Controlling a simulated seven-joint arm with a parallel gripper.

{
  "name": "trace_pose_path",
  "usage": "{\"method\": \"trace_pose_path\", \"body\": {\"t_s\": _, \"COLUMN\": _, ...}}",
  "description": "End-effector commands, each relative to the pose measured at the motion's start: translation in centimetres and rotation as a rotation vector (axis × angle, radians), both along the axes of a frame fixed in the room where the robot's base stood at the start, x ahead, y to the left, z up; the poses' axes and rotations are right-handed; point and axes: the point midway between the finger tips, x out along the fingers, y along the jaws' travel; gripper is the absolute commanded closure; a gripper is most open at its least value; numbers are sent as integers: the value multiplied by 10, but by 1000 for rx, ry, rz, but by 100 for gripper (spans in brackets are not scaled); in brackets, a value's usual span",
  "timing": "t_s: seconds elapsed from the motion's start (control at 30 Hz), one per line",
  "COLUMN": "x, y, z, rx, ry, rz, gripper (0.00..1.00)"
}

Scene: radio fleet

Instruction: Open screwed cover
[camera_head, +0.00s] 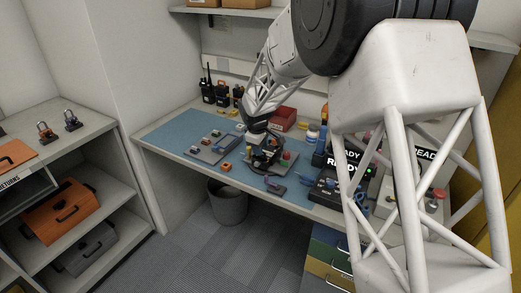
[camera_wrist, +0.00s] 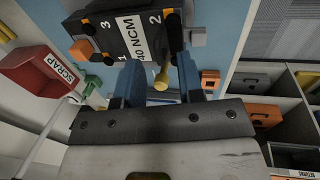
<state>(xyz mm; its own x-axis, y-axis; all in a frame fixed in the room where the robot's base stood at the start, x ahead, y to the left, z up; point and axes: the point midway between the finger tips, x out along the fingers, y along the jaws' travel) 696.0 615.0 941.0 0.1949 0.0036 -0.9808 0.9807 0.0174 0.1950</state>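The cover (camera_wrist: 128,38) is a dark block in the wrist view, marked 1, 2 and 3 near its corners, with a white "40 NCM" label. A black post (camera_wrist: 174,32) stands at its corner 2, and a yellow round-ended rod (camera_wrist: 161,76) extends from beside it. My gripper (camera_wrist: 161,78) has two blue fingers set apart, with the yellow rod in the gap and space on both sides. I cannot tell its depth relative to the fingertips. In the head view my gripper (camera_head: 260,140) is over the dark unit on the blue mat and partly hides it.
A red SCRAP bin (camera_wrist: 42,75) is close to the cover; it also shows in the head view (camera_head: 283,118). A grey tray (camera_head: 213,146) with small parts lies left, radios (camera_head: 222,93) stand behind, and a READY box (camera_head: 333,185) is right. Bare blue mat (camera_head: 168,134) is at far left.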

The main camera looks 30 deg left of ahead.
Motion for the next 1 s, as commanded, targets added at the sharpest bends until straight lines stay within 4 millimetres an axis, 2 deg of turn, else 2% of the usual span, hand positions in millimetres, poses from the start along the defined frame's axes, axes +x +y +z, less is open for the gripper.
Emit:
{"method": "trace_pose_path", "body": {"t_s": 0.2, "x": 3, "y": 0, "z": -13, "rx": 0, "ry": 0, "rz": 0, "gripper": 65}}
{"method": "trace_pose_path", "body": {"t_s": 0.5, "x": 3, "y": 0, "z": -14, "rx": 0, "ry": 0, "rz": 0, "gripper": 65}}
{"method": "trace_pose_path", "body": {"t_s": 0.53, "x": 3, "y": 0, "z": -14, "rx": 0, "ry": 0, "rz": 0, "gripper": 67}}
{"method": "trace_pose_path", "body": {"t_s": 0.7, "x": 3, "y": 0, "z": -14, "rx": 0, "ry": 0, "rz": 0, "gripper": 93}}
{"method": "trace_pose_path", "body": {"t_s": 0.77, "x": 3, "y": 0, "z": -14, "rx": 0, "ry": 0, "rz": 0, "gripper": 100}}
{"method": "trace_pose_path", "body": {"t_s": 1.0, "x": 3, "y": 0, "z": -14, "rx": 0, "ry": 0, "rz": 1, "gripper": 100}}
